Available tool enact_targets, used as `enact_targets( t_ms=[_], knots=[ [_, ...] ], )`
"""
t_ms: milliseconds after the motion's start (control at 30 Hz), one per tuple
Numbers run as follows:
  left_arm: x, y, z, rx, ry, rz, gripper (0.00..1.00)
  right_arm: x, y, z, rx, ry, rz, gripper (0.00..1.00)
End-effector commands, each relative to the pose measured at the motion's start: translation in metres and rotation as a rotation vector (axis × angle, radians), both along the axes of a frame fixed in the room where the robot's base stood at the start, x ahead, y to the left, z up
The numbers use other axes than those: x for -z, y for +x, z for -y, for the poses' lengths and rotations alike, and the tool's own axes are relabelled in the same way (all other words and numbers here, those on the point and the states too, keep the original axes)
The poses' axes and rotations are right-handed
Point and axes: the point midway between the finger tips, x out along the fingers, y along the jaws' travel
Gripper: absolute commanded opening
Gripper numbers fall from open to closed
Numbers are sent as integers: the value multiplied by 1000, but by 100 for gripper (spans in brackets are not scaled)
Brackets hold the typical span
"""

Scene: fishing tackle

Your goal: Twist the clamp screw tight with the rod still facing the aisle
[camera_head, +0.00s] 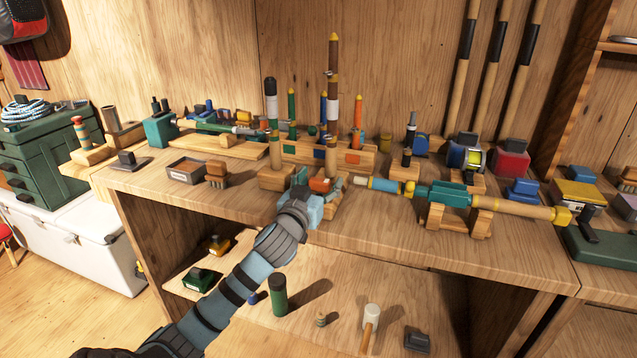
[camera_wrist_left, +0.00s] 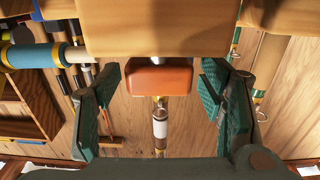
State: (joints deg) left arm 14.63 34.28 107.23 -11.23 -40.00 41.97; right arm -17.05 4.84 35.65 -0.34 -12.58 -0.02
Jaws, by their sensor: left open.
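An orange clamp-screw knob (camera_head: 320,185) sits on the wooden clamp block at the bench's front, and in the left wrist view the orange knob (camera_wrist_left: 158,78) shows on a short metal shaft below the wooden block (camera_wrist_left: 155,25). My left gripper (camera_head: 312,195) is at the knob. In the left wrist view its teal pads (camera_wrist_left: 158,105) are open, one on each side of the knob, with gaps. A tall brown rod (camera_head: 333,55) with a white band stands upright behind the knob; its lower fit is partly hidden. My right gripper is not in view.
A teal-and-wood rod (camera_head: 490,205) lies across a wooden cradle (camera_head: 435,216) close on the right. A wooden rack (camera_head: 350,160) with several upright colored pieces stands behind. A brush (camera_head: 215,174) is at left. The lower shelf holds a mallet (camera_head: 371,316) and a green cylinder (camera_head: 279,294).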

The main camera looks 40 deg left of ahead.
Motion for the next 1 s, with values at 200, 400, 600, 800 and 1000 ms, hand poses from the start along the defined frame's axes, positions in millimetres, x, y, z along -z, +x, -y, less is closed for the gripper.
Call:
enact_targets(
  t_ms=[200, 400, 600, 800, 1000],
  knots=[
    [1, -25, 8, 2, 4, -3, 63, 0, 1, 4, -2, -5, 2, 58],
    [1, -78, 26, 3, 6, -5, 63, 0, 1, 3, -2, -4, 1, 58],
    [1, -111, 36, 2, 2, -2, 63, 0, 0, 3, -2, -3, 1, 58],
    [0, -115, 37, 0, 0, 0, 63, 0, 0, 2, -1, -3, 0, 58],
    [0, -114, 37, 0, 0, 0, 63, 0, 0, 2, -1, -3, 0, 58]
  ],
)
